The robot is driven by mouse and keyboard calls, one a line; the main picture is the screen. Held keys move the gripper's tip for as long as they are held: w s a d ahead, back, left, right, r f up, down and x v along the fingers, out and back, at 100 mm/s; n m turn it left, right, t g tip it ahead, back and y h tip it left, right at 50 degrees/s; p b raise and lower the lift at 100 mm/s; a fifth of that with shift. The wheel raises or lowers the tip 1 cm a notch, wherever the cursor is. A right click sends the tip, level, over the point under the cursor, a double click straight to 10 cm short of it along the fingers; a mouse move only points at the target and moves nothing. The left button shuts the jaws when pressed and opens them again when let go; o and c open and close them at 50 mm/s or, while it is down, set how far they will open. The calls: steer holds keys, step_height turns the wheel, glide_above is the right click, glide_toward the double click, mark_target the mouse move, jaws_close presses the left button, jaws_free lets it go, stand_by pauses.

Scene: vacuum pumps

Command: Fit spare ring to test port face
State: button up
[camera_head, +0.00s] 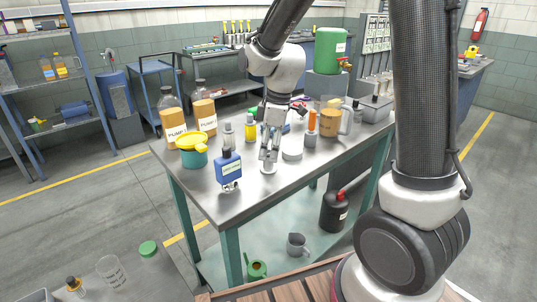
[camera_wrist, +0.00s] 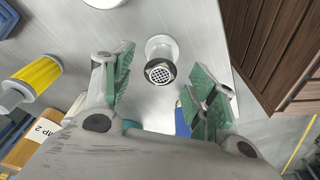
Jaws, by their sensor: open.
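My gripper (camera_head: 269,155) is open and empty above the front part of the metal table. In the wrist view, my gripper (camera_wrist: 166,88) has its green-padded fingers spread wide. Between and beyond them stands a pale metal fitting with a round flange (camera_wrist: 158,44) and a dark-rimmed mesh face (camera_wrist: 160,72). The fitting (camera_head: 268,169) shows small under my fingertips in the head view. I cannot tell whether the mesh piece is the spare ring or part of the port. No separate ring can be picked out with certainty.
A blue labelled container (camera_head: 229,170) stands close left of my gripper. The table's front edge is near.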

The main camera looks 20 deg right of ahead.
steer(key=c, duration=0.9)
